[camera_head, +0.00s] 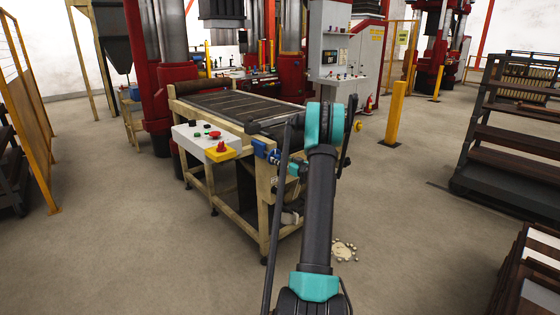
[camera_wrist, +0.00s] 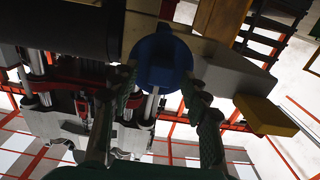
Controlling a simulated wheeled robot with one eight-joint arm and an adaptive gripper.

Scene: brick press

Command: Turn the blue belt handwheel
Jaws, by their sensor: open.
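The blue belt handwheel (camera_wrist: 163,62) shows in the wrist view at the upper middle, just ahead of my gripper (camera_wrist: 158,82). The green fingers are apart, one to each side of the wheel's lower part. I cannot tell whether either finger touches it. In the head view a blue part (camera_head: 261,149), which looks like the handwheel, is on the near side of the conveyor table, right of the yellow switch box. My arm hides most of the gripper there.
The roller conveyor table (camera_head: 235,108) carries a white control box (camera_head: 192,138) and a yellow box with a red button (camera_head: 221,151). A yellow post (camera_head: 396,112) and dark shelving (camera_head: 505,150) stand to the right. Floor is clear at front left.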

